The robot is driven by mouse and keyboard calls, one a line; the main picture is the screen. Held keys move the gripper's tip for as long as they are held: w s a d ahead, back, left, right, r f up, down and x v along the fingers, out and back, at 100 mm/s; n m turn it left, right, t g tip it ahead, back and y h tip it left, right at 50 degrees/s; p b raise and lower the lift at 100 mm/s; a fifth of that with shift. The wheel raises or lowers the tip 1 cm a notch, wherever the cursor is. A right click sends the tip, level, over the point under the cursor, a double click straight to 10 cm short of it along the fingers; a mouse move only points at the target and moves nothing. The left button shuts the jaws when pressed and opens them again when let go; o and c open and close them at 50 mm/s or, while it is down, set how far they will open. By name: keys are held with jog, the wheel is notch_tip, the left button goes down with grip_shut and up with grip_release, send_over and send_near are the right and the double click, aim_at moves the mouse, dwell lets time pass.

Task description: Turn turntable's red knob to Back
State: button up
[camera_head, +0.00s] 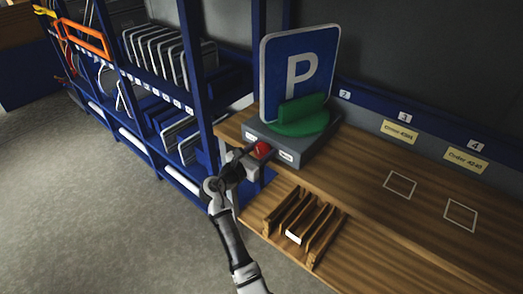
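The turntable (309,148) is a grey box at the left end of the wooden bench. Its red knob (262,148) sits on the front face between two small white labels, whose text is too small to read surely. A blue parking sign (323,62) with a white P stands upright in a green holder (301,118) on top. My gripper (248,155) is at the knob, coming from the lower left. The fingers are small and partly hidden, so I cannot tell whether they touch or grip the knob.
A wooden slotted rack (304,222) is in front of the turntable. The bench (400,235) to the right is clear, with white outlined squares. A blue shelf (207,85) with several signs stands close on the left. Grey floor (90,210) is open at lower left.

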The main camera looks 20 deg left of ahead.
jog(key=c, duration=0.5)
jog(key=shift+o, duration=0.2)
jog(key=shift+m, duration=0.3)
jog(key=m+b, duration=0.2)
jog(key=m, duration=0.2)
jog(key=shift+d+f+m, duration=0.1)
jog(key=shift+f+m, duration=0.05)
jog(key=shift+m, duration=0.15)
jog(key=m+b, duration=0.3)
jog(key=m, duration=0.2)
jog(key=shift+s+d, duration=0.1)
jog(key=shift+m, duration=0.4)
jog(key=o, duration=0.9)
jog(key=shift+o, duration=0.2)
